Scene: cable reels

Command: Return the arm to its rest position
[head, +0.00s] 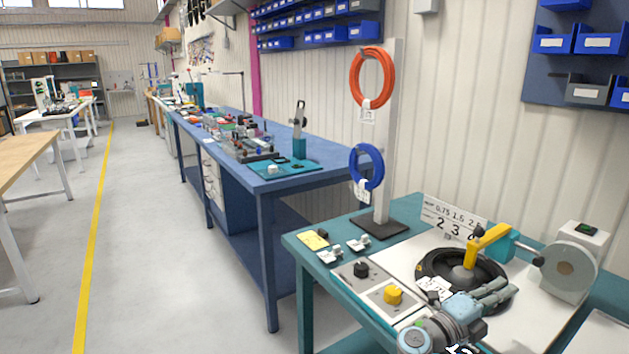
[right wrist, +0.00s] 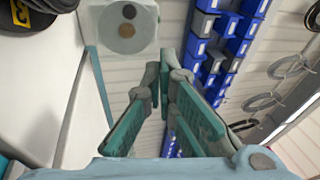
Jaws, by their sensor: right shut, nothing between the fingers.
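My right gripper (head: 506,289) is low at the right of the head view, above the near teal workbench (head: 298,246). It is shut and empty, beside the front right edge of a black reel (head: 432,268) and partly in front of it. In the right wrist view its teal-padded fingers (right wrist: 164,78) point up the picture with nothing between them. A yellow crank arm (head: 490,241) with a dark grip rises over the reel. My left gripper is not in view.
A white post (head: 395,130) carries an orange coil (head: 371,78) and a blue coil (head: 367,167). A grey round device (head: 568,270) stands right of the reel. A black knob (head: 361,269) and a yellow knob (head: 393,294) sit left. The aisle floor (head: 150,230) is clear.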

